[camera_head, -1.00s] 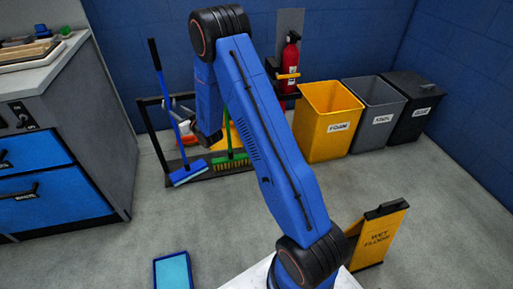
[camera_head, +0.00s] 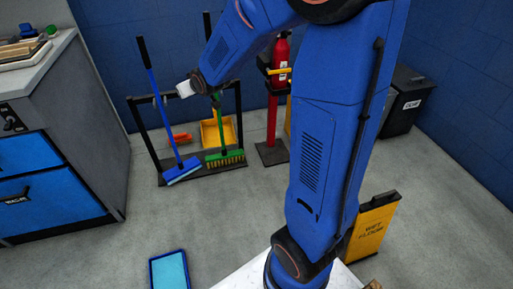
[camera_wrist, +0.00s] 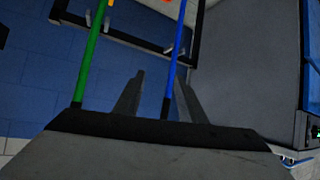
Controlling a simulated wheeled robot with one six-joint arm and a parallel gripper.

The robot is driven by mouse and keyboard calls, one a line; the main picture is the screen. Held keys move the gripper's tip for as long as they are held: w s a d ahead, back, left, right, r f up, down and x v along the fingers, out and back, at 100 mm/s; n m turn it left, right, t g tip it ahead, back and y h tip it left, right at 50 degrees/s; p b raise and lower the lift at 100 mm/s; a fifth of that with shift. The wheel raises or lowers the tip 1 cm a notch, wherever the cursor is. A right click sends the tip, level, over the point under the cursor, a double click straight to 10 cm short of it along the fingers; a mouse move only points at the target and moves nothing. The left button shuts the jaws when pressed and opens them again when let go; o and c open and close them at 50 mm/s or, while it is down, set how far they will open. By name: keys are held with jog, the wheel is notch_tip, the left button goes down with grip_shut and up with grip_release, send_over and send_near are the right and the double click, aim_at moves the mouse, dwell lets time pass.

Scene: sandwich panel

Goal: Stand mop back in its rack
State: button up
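The mop has a blue handle (camera_head: 160,103) with a dark top and a flat blue head (camera_head: 183,169). It leans up and to the left, its head at the front of the black floor rack (camera_head: 237,95). My gripper (camera_head: 183,90) is just right of the handle in the head view; its fingers are hard to make out there. In the wrist view my gripper (camera_wrist: 160,74) has its two fingers apart. The blue handle (camera_wrist: 176,55) passes between or beyond them, nearer the right finger; contact cannot be told. The rack bar (camera_wrist: 130,38) lies beyond.
A green broom (camera_head: 225,158) stands right of the mop; its green handle (camera_wrist: 92,55) is left of my fingers. A red extinguisher (camera_head: 281,60) stands to the right, a grey cabinet (camera_head: 95,130) to the left.

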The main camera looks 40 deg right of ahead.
jog(key=s+r+g, duration=0.1)
jog(key=s+g, duration=0.2)
jog(key=s, duration=1.8)
jog(key=s+d+r+m+g, duration=0.1)
jog(key=s+r+g, duration=0.1)
jog(key=s, duration=1.9)
jog(key=shift+s+g, duration=0.4)
jog(key=shift+g, duration=0.5)
